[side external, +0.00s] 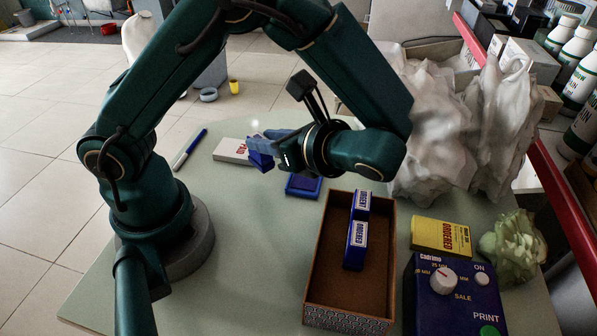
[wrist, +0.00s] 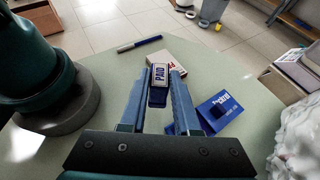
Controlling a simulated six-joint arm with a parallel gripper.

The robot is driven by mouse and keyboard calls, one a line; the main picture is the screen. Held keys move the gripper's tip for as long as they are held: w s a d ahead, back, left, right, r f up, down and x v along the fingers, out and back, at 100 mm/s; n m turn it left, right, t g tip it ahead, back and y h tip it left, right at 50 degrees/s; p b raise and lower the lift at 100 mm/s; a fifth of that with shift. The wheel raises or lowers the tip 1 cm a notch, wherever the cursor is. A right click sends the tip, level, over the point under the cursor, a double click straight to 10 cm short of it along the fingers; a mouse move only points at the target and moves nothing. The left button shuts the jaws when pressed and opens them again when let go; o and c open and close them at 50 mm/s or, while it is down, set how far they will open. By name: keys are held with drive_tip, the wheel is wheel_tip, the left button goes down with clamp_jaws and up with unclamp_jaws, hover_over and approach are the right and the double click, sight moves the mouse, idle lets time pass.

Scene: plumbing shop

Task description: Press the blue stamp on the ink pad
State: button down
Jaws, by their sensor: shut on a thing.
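My gripper (side external: 268,147) is shut on the blue stamp (side external: 259,160), whose end reads "PAID" in the wrist view (wrist: 159,73). The stamp sits between the two fingertips and appears held above the table; its underside is hidden. The blue ink pad (side external: 303,186) lies on the table, partly under my wrist in the side view. In the wrist view the ink pad (wrist: 220,111) is to the right of the stamp and apart from it, with its lid seemingly raised.
A white box with red lettering (side external: 228,151) lies behind the stamp. A pen (side external: 190,149) lies to its left. An open cardboard box (side external: 318,262) holds two blue stamps (side external: 356,245). A yellow box (side external: 441,237), a blue device (side external: 455,300) and crumpled wrapping (side external: 440,125) stand at right.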

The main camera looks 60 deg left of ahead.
drive_tip(key=w+d+r+m+t, duration=0.2)
drive_tip(key=w+r+m+t, duration=0.1)
drive_tip(key=w+m+t, duration=0.3)
hover_over(308, 187)
drive_tip(key=shift+t+h, duration=0.3)
drive_tip(key=shift+t, duration=0.1)
drive_tip(key=shift+s+f, duration=0.1)
drive_tip(key=shift+f, duration=3.05)
drive_tip(key=shift+f, duration=0.6)
wheel_tip(308, 187, up, 6)
